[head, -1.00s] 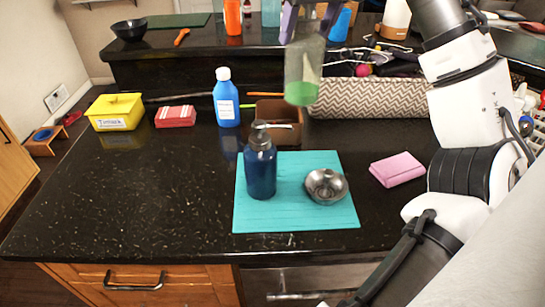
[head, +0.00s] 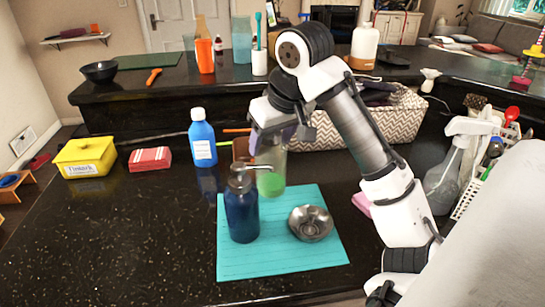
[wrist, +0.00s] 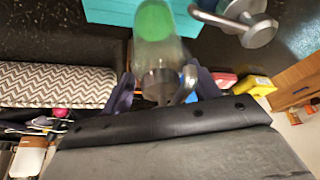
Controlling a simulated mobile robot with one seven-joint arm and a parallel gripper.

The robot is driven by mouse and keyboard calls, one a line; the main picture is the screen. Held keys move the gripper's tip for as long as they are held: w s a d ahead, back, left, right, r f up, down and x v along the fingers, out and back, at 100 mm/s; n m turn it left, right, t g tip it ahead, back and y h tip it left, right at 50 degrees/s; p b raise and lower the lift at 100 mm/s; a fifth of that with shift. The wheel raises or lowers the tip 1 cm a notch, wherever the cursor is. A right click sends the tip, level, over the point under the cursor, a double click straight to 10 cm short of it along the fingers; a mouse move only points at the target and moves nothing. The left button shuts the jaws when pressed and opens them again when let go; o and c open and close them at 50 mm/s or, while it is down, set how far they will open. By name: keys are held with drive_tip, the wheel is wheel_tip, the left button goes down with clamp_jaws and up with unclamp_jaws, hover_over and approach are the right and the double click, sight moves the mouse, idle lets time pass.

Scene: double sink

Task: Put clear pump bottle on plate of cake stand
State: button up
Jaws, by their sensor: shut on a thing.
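The clear pump bottle (head: 271,172), with green liquid at its bottom, hangs roughly upright from my gripper (head: 274,138), behind the dark blue pump bottle. In the wrist view, the purple fingers of my gripper (wrist: 163,88) are shut around the pump end of the clear bottle (wrist: 155,48). A shiny metal dish (head: 311,224) rests on the teal mat to the right of the blue bottle. I cannot tell whether this dish is the cake stand; no other stand is clear. The gap under the held bottle is hard to judge.
The dark blue pump bottle (head: 241,212) stands on the teal mat (head: 285,262), close to the held bottle. A blue-and-white bottle (head: 202,140), red box (head: 150,158) and yellow box (head: 85,158) stand left. A chevron basket (head: 400,122) is behind. The left front counter is clear.

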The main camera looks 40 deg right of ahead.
sight(272, 158)
drive_tip(key=shift+f, duration=2.5)
drive_tip(key=o, duration=1.6)
